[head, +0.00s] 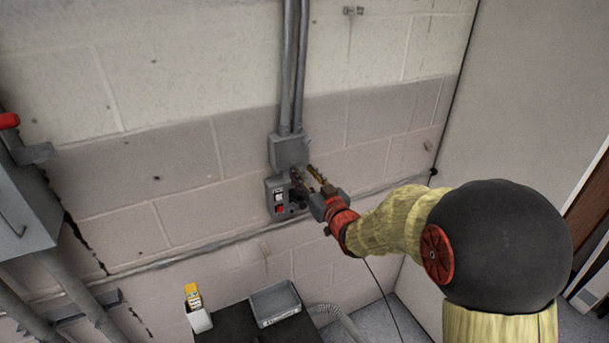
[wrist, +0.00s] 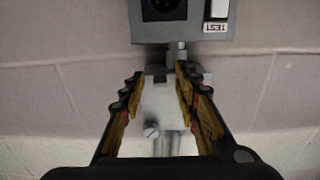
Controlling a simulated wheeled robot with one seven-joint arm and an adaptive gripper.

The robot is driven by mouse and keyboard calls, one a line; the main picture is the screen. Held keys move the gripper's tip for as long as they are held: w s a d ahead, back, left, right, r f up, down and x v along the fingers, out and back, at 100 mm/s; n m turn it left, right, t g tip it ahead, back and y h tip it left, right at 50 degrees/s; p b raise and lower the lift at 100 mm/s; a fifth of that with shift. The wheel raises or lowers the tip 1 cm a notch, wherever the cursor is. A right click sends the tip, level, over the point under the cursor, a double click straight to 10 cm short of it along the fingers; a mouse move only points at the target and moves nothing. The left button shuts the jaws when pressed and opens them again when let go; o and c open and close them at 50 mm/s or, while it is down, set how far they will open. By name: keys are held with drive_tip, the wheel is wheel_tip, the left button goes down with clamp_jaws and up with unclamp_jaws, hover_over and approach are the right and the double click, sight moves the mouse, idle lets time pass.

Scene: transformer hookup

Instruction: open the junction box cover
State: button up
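The grey junction box (head: 289,150) is fixed to the block wall at the foot of the conduits. In the wrist view, which is upside down, its pale front cover (wrist: 160,102) shows between my fingers, with a small knob or screw near one corner. The cover looks in place. My gripper (head: 306,177) is just below and to the right of the box in the head view. In the wrist view my gripper (wrist: 158,72) is open, with one finger on each side of the cover. Whether the fingers touch it is unclear.
A switch box (head: 278,197) with a socket and a TEST switch (wrist: 216,12) sits just below the junction box. Conduits (head: 294,65) run up from it. Below are a dark bench (head: 228,325), a grey bin (head: 275,303) and a white-yellow container (head: 198,310). A grey cabinet (head: 22,215) is at left.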

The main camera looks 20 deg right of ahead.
drive_tip(key=shift+c, duration=1.2)
clamp_jaws()
